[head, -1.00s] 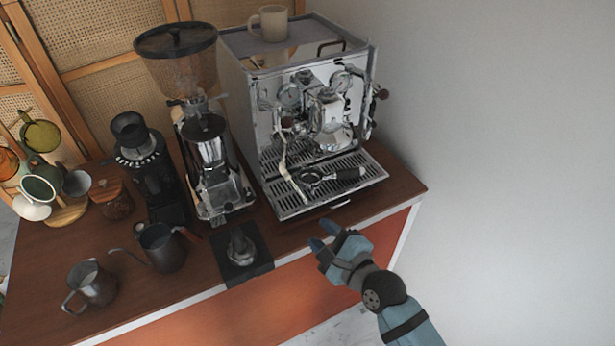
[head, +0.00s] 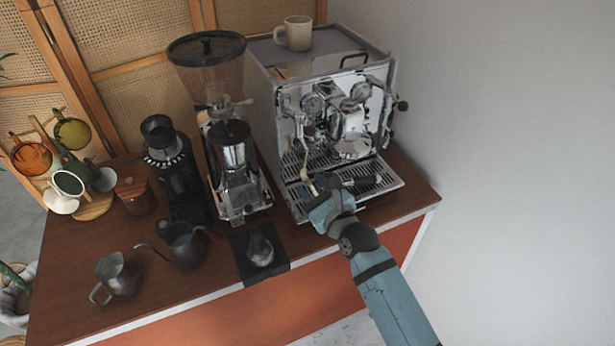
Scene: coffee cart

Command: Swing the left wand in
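The espresso machine (head: 287,108) stands at the right end of the cart, its front towards me. Its left wand (head: 304,160) hangs down on the left of the front, over the drip tray (head: 386,178). My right gripper (head: 317,186) is at the front edge of the drip tray, with its fingertips at the wand's lower end. Whether the fingers touch or enclose the wand is not clear. My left gripper is not in view.
A grinder (head: 236,170) stands close to the machine's left. A black tamping mat (head: 245,273) with a tamper lies at the front edge. A kettle (head: 183,247), a pitcher (head: 118,276) and a cup rack are further left. A mug (head: 296,34) stands on top of the machine.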

